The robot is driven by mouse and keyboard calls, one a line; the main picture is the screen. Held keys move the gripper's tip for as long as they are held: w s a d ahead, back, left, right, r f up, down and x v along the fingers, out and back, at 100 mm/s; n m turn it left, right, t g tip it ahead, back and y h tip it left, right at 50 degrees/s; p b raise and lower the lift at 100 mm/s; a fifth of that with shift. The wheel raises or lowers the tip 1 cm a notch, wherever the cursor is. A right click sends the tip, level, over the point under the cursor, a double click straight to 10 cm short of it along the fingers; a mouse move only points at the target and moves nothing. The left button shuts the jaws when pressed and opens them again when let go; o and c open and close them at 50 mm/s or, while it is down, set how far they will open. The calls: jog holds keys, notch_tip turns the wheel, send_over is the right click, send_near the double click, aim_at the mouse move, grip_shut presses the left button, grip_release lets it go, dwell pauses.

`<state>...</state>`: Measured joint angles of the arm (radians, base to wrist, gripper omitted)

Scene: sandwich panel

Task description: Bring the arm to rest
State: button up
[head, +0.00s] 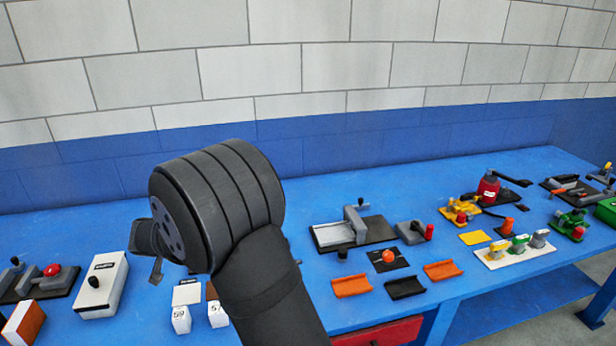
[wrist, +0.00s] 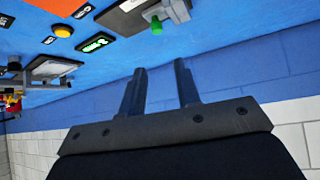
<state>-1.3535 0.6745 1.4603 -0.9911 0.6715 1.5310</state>
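My arm rises from the bottom of the head view, its thick black wrist raised in front of the blue bench (head: 300,275). My gripper shows fully in the wrist view (wrist: 160,68). Its two dark fingers stand apart with nothing between them, so it is open and empty. In the head view only a small dark part of the gripper shows at the left of the wrist; the rest is hidden. In the wrist view the fingertips point toward the blue bench surface, near a grey fixture with a green knob (wrist: 157,27); no contact shows.
A white box with a black lever (head: 101,287) and a red button (head: 53,270) are at left. A grey slide fixture (head: 350,229), an orange ball (head: 389,256) and orange trays (head: 352,286) are right of my arm. A red bottle (head: 488,188) stands further right. A brick wall is behind.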

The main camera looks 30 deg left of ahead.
jog(key=x, duration=1.7)
jog(key=shift+w+a+f, duration=0.1)
jog(key=shift+w+f, duration=0.05)
jog(key=shift+w, duration=0.05)
jog(key=o, duration=1.1)
jog(key=shift+s, duration=0.1)
jog(key=shift+a+r, duration=0.1)
jog(key=shift+r, duration=0.15)
jog(key=shift+c, duration=0.2)
jog(key=o, duration=0.5)
jog(key=w+r+m, duration=0.1)
jog(key=w+r+m+h, duration=0.1)
jog(key=m, duration=0.1)
jog(key=w+r+m+h, duration=0.1)
jog(key=shift+w+a+r+m, duration=0.35)
jog(key=shift+w+m, duration=0.05)
jog(key=s+r+m+g+h, duration=0.1)
jog(key=s+r+m+g, duration=0.1)
jog(key=r+m+g, duration=0.4)
jog(key=s+r+m+g+h, duration=0.1)
jog(key=s+r+m+g, duration=0.2)
jog(key=r, duration=0.5)
jog(key=shift+m+t, duration=0.6)
notch_tip(320, 180, down, 10)
jog(key=shift+w+a+f, duration=0.1)
jog(key=shift+w, duration=0.1)
